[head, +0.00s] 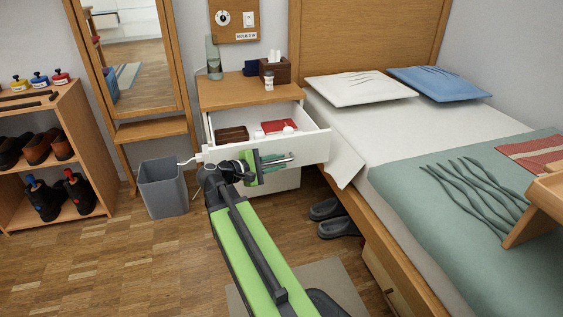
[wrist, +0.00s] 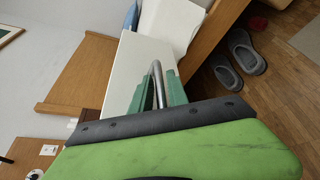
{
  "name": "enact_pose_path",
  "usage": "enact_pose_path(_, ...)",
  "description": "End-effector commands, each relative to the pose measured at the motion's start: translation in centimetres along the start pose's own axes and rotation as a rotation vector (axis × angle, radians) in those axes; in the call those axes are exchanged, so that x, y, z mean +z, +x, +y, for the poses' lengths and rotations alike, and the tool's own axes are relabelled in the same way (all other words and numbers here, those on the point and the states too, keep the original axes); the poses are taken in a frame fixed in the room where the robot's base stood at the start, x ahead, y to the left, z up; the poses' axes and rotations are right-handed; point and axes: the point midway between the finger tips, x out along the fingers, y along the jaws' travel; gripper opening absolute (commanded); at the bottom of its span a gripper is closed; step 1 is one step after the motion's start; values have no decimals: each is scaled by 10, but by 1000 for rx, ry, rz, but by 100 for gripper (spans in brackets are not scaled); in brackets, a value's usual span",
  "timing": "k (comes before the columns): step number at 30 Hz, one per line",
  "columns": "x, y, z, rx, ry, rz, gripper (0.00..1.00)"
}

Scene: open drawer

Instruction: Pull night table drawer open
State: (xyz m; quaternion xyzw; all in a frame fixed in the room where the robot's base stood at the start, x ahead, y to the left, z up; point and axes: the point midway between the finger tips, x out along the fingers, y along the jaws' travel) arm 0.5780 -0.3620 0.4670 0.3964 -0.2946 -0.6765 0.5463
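The night table (head: 250,91) stands between the mirror and the bed. Its white upper drawer (head: 316,146) is pulled well out, with its inside showing. A brown case (head: 232,134), a red book (head: 279,127) and small white items lie in it. My gripper (head: 275,162) is at the drawer front. In the wrist view its two teal fingers (wrist: 158,92) stand on either side of the metal bar handle (wrist: 157,75) and look closed on it. The handle (head: 279,161) also shows in the head view, partly hidden by my gripper.
A grey bin (head: 164,188) stands left of the night table. The bed (head: 352,126) is close on the right, with grey slippers (head: 334,218) on the floor beside it. A tissue box (head: 275,71) and a small jar stand on the night table.

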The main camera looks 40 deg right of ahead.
Motion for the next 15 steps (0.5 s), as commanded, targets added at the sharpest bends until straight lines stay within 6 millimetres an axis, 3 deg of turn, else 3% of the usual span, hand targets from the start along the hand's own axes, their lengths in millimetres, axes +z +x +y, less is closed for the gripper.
enact_pose_path(8, 2, -2, 0, -1, 0, -4, 20)
enact_pose_path(11, 3, -16, 1, -1, 0, -4, 20)
enact_pose_path(15, 4, -53, 2, 0, 0, -3, 20)
